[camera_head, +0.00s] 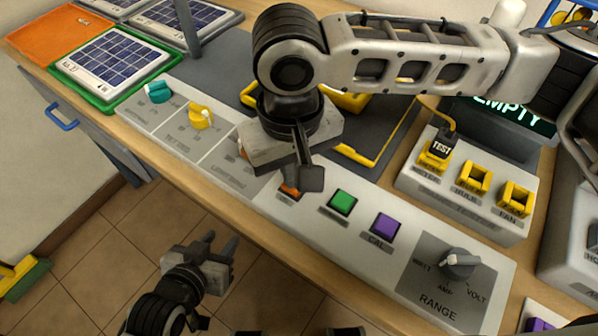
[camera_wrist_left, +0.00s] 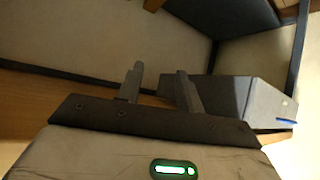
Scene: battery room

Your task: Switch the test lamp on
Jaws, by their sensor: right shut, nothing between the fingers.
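I cannot pick out the test lamp for certain. A light grey control panel (camera_head: 365,268) runs along the bench's front edge. On it are an orange button (camera_head: 289,190), partly hidden, a green button (camera_head: 341,202) and a purple button (camera_head: 383,225) marked CAL. The orange button's label is unreadable. My right gripper (camera_head: 311,180) is shut and empty, pointing down beside the orange button; I cannot tell whether it touches. Its body hides part of the panel, where another orange bit (camera_head: 243,150) peeks out. My left gripper (camera_head: 224,246) is open and empty before the bench, fingers apart in the left wrist view (camera_wrist_left: 158,85).
The panel also has a teal knob (camera_head: 157,92), a yellow knob (camera_head: 201,117) and a RANGE dial (camera_head: 460,263). A screen (camera_head: 508,112) reads EMPTY. Solar panels (camera_head: 113,58) lie at left.

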